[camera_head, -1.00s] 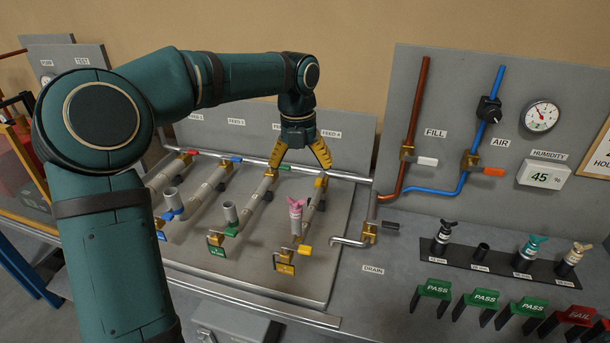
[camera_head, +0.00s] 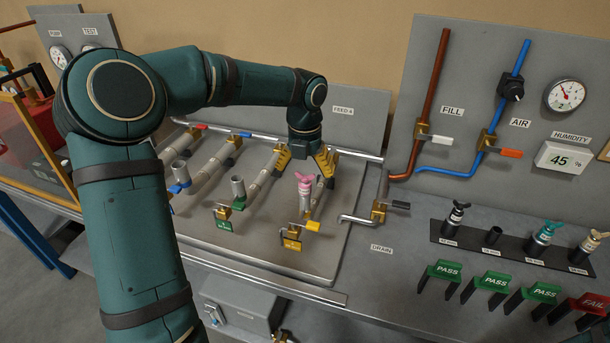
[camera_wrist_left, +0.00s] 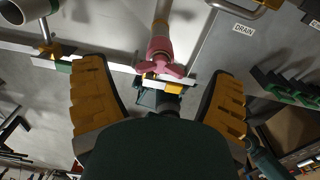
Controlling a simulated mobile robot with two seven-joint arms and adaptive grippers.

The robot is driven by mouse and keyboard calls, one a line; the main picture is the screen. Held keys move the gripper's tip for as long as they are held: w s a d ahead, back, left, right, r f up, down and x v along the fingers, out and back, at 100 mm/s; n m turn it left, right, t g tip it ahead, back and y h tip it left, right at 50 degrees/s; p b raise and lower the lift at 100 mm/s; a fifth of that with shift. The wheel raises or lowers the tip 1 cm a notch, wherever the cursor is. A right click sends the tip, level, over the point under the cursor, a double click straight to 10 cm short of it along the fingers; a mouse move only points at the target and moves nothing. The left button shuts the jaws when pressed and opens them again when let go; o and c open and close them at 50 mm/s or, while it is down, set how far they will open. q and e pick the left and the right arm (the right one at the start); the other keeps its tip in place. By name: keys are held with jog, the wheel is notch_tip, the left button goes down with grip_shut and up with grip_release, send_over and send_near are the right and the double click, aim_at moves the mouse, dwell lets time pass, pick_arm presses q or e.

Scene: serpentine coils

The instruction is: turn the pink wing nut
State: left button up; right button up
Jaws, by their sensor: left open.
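The pink wing nut (camera_head: 304,178) sits on top of an upright fitting on the bench's pipe panel, at the right-hand pipe branch. In the left wrist view the pink wing nut (camera_wrist_left: 160,67) lies ahead of the fingertips, roughly midway between them. My left gripper (camera_head: 306,162) is open with yellow fingers spread, just behind and above the nut in the head view. Its fingers also flank the nut in the left wrist view (camera_wrist_left: 158,88) and no contact shows. The right gripper is not in view.
Other open-topped fittings (camera_head: 238,187) stand on the neighbouring branches to the left. A drain valve (camera_head: 380,210) is close to the right. A black rack (camera_head: 500,248) with several capped fittings and the PASS and FAIL tags (camera_head: 490,285) stand farther right.

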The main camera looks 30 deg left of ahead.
pick_arm(q)
jog(key=shift+f, duration=0.65)
jog(key=c, duration=1.3)
